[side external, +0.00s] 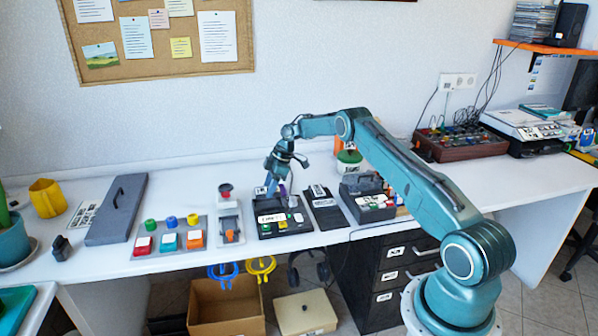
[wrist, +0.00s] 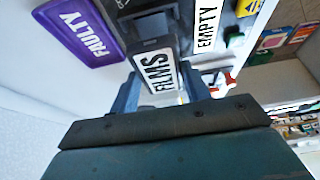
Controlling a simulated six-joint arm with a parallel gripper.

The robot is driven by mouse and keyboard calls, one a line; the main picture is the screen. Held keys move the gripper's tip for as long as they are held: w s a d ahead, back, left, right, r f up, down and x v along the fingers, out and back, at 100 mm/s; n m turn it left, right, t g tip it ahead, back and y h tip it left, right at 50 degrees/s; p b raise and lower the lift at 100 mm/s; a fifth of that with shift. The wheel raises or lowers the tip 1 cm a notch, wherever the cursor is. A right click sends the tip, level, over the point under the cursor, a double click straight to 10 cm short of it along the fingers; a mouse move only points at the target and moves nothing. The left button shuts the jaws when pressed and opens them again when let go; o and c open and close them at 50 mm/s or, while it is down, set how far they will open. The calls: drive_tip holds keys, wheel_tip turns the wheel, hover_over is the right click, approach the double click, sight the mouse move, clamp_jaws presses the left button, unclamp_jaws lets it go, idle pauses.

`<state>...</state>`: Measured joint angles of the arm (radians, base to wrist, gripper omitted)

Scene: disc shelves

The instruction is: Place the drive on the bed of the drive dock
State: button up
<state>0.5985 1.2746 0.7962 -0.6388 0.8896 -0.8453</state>
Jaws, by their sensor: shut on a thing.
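In the side external view my gripper (side external: 275,187) points down over the back of a black dock (side external: 281,226) with a white label and coloured buttons. In the wrist view a white EMPTY label (wrist: 207,27) is on the dock, close beside the held drive. A purple drive labelled FAULTY (wrist: 80,32) lies on the other side. I cannot tell whether the held drive touches the dock bed; my gripper partly hides it.
A dark flat plate (side external: 324,212) lies right of the dock, and another black device with buttons (side external: 366,203) stands further right. A grey slide unit (side external: 229,228) and a panel of coloured buttons (side external: 168,240) stand to the left. The table's front edge is close.

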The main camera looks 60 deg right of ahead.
drive_tip(key=shift+f, duration=2)
drive_tip(key=shift+f, duration=0.1)
drive_tip(key=o, duration=1.1)
drive_tip(key=v, duration=1.2)
